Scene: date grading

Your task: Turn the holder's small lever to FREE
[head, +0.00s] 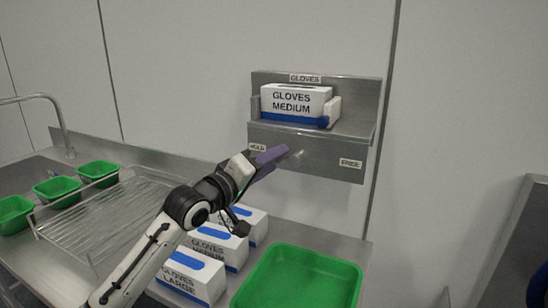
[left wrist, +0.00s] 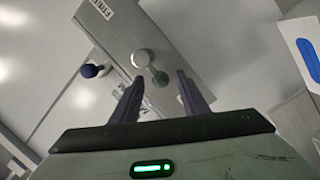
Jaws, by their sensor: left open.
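The steel glove holder (head: 316,165) is on the wall, with a HOLD label (head: 257,147) at the left of its front plate and a FREE label (head: 350,163) at the right. In the left wrist view, the small lever shows as a round grey hub (left wrist: 140,58) with a dark green knob (left wrist: 159,79). The knob points away from the FREE label (left wrist: 101,9). My left gripper (head: 284,150) is open at the front plate, its fingertips appearing either side of the knob; contact cannot be told. In the head view my gripper hides the lever. My right gripper is not in view.
A GLOVES MEDIUM box (head: 291,101) sits on the holder's shelf. Several glove boxes (head: 190,277) stand on the steel counter below, beside a large green tray (head: 297,260). A wire rack (head: 105,215) and small green tubs (head: 55,188) are at the left.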

